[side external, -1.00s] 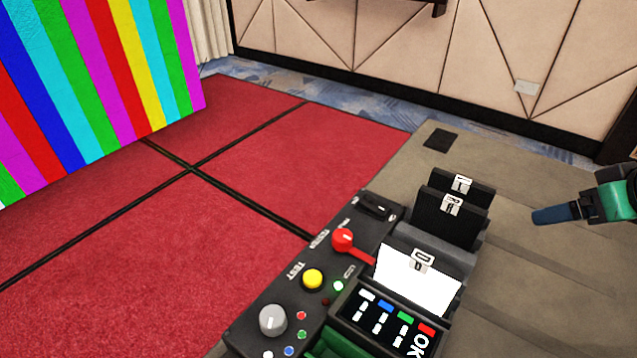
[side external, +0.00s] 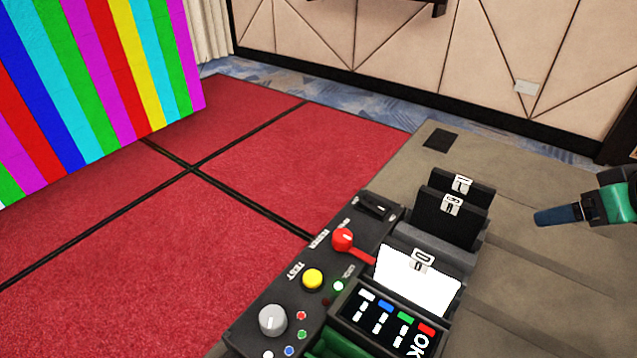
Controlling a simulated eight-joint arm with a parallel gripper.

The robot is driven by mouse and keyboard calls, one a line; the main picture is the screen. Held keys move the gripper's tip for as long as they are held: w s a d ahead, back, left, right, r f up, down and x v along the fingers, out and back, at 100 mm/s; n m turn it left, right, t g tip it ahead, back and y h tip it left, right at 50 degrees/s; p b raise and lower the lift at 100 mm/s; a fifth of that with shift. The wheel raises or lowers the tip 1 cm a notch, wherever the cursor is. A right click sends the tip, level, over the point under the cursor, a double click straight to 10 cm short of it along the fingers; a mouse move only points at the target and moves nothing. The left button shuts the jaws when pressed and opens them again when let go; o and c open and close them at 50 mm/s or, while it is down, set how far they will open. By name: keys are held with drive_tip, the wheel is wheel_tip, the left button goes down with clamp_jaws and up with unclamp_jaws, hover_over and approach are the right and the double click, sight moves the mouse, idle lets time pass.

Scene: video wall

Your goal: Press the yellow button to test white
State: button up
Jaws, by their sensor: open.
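The yellow button (side external: 313,279) sits on the black control panel (side external: 262,295), beside the word TEST. A grey knob (side external: 272,320) is on its lower left and a red lever (side external: 345,241) on its upper right. A white lit screen panel (side external: 417,280), marked D, stands to the right of the button. My gripper (side external: 540,217) is at the right edge, with dark blue fingers pointing left, well apart from the button. The gap between its fingers is hard to make out from this side, and nothing shows in it.
Two dark panels (side external: 452,213) stand upright behind the white one. A small display (side external: 385,320) with coloured blocks and OK is at the front. A video wall (side external: 100,80) shows coloured stripes at the upper left. The bench top (side external: 530,270) between panels and gripper is clear.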

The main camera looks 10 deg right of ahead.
clamp_jaws()
idle(1.5)
